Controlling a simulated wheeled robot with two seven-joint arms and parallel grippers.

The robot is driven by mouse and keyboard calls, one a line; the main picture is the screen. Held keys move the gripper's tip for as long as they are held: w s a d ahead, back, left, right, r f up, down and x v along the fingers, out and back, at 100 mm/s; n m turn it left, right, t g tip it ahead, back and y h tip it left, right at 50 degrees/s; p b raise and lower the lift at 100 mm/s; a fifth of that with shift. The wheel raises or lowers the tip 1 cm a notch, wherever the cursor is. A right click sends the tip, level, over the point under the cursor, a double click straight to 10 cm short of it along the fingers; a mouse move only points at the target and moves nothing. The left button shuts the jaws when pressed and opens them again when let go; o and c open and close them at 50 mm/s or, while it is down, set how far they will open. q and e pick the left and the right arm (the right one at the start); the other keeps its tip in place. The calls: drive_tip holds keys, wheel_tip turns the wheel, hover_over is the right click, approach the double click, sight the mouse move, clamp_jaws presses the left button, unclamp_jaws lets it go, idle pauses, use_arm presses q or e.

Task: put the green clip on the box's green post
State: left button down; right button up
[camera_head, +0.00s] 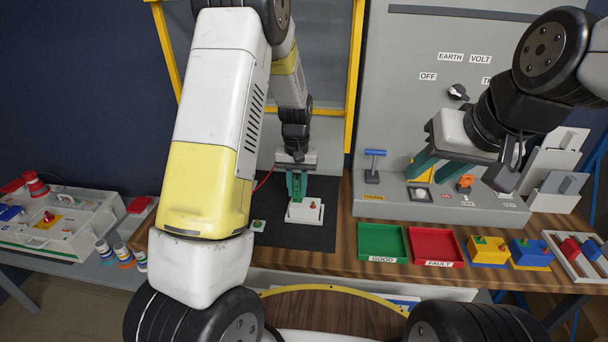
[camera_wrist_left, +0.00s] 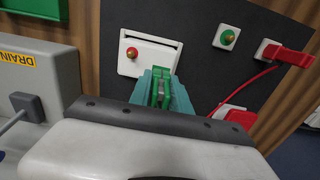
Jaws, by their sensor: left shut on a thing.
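My left gripper (camera_head: 297,195) points down over the white box (camera_head: 305,215) on the black mat, shut on the green clip. In the left wrist view, the green clip (camera_wrist_left: 161,92) shows between the teal fingers (camera_wrist_left: 160,85), at the near edge of the white box (camera_wrist_left: 160,50). The box's red post (camera_wrist_left: 131,53) is in view; its green post is not visible, with the fingers covering that end. I cannot tell whether the clip touches a post. My right gripper (camera_head: 436,170) is open and empty in front of the grey panel.
A separate green post (camera_wrist_left: 227,37) on a white base stands on the mat (camera_head: 285,235). Green tray (camera_head: 362,256) and red tray (camera_head: 458,261) sit right of the mat; the grey panel (camera_head: 400,80) stands behind.

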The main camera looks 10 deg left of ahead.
sight(297, 177)
use_arm(q)
drive_tip(key=shift+f, duration=0.25)
drive_tip(key=shift+f, duration=0.25)
drive_tip(key=c, duration=1.1)
unclamp_jaws()
drive_tip(key=shift+r, duration=3.95)
